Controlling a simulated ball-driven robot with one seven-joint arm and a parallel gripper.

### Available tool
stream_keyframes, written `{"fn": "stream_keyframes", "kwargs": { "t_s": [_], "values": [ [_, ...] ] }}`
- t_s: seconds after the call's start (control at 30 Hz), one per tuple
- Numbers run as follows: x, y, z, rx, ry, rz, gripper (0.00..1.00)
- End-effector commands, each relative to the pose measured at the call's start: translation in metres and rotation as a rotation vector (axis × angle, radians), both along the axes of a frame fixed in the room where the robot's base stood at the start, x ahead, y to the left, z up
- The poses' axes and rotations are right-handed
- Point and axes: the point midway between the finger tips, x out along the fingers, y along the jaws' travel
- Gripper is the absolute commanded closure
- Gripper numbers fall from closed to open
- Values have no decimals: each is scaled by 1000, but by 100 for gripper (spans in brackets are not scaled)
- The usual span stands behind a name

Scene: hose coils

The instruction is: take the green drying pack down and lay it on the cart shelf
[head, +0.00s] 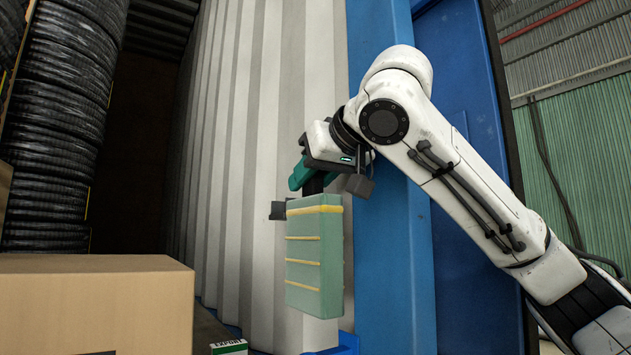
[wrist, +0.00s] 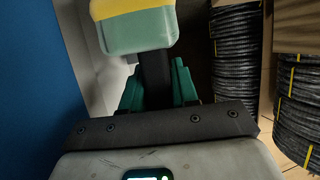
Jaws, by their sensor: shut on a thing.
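The green drying pack (head: 315,262), a pale green block with yellow bands, hangs upright in front of the white corrugated wall. My gripper (head: 308,182) is directly above it, with its green fingers shut on the dark strap at the pack's top. In the wrist view the pack (wrist: 135,32) shows beyond the fingertips, and the dark strap runs between the green fingers (wrist: 157,85). A small black bracket (head: 277,210) shows at the pack's upper left; I cannot tell whether the pack touches it. I do not see the cart shelf.
A cardboard box (head: 90,310) fills the lower left. Stacked black hose coils (head: 60,110) stand behind it, also in the wrist view (wrist: 236,60). A blue post (head: 375,260) stands close right of the pack.

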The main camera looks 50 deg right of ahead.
Motion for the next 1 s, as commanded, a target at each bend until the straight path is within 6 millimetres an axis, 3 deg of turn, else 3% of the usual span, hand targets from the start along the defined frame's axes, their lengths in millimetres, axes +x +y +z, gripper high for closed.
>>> {"fn": "stream_keyframes", "kwargs": {
  "t_s": [0.4, 1.0],
  "values": [
    [5, 19, 1, -1, -1, 1, 100],
    [9, 31, 1, 0, -2, 3, 100]
  ]
}}
